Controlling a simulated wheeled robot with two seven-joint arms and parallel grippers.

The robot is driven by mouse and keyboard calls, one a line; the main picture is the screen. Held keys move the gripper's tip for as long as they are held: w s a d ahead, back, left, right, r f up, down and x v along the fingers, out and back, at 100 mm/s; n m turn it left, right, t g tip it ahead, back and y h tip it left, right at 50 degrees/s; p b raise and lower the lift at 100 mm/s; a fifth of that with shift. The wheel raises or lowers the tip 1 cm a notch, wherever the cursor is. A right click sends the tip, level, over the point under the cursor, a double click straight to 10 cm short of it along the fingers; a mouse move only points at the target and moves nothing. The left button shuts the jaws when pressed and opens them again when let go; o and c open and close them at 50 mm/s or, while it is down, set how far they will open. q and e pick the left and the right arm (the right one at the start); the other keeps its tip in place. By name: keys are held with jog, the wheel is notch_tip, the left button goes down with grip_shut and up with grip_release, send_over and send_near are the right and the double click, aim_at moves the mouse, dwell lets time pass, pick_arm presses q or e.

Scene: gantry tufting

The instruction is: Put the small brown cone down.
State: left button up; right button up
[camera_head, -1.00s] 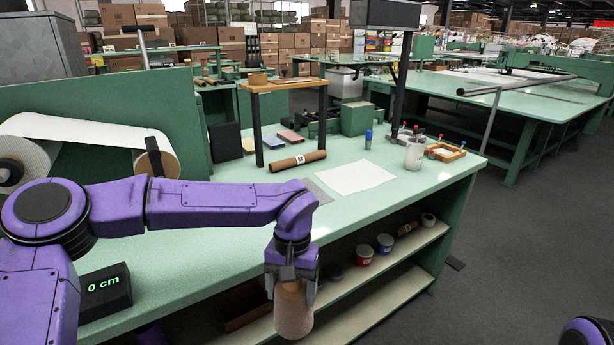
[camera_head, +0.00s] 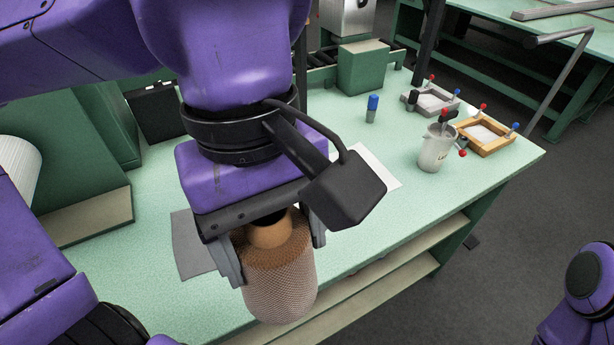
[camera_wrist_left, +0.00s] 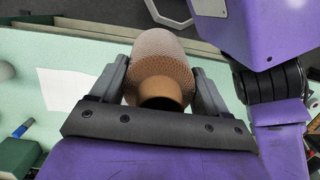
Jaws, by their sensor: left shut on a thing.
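The small brown cone (camera_head: 281,277) is a tan, mesh-patterned yarn cone with a smooth orange-brown top. My left gripper (camera_head: 272,262) is shut on it, one finger on each side, and holds it near the front edge of the green table (camera_head: 355,245). I cannot tell whether its base touches anything. In the left wrist view the cone (camera_wrist_left: 160,72) sits between the two fingers (camera_wrist_left: 160,88), with the green tabletop to the left. My right arm shows only in part at the lower right of the head view, and its gripper is out of the picture.
A white sheet (camera_head: 382,173) and a dark grey flat piece (camera_head: 190,245) lie on the table. A cup of tools (camera_head: 436,148), a blue-capped marker (camera_head: 372,108) and small framed trays (camera_head: 486,135) stand at the right. Shelves (camera_head: 400,277) run below the tabletop.

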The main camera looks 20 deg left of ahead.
pick_arm(q)
jog(key=w, duration=0.1)
jog(key=w+f+p, duration=0.1)
jog(key=w+a+f, duration=0.1)
jog(key=w, duration=0.1)
jog(key=shift+f+p, duration=0.1)
jog(key=shift+p, duration=0.2)
jog(key=w+f, duration=0.8)
jog(key=f, duration=0.2)
jog(key=shift+w+a+f, duration=0.25)
jog(key=shift+a, duration=0.15)
pick_arm(e)
jog(key=shift+s+r, duration=0.3)
jog(key=shift+r, duration=0.25)
jog(key=shift+s+r, duration=0.25)
jog(key=shift+r, duration=0.25)
pick_arm(q)
jog(key=shift+s+f, duration=0.1)
jog(key=shift+s, duration=0.1)
pick_arm(e)
jog(key=shift+s, duration=0.1)
pick_arm(q)
jog(key=o, duration=1.4)
jog(key=shift+w, duration=0.1)
jog(key=shift+c, duration=0.2)
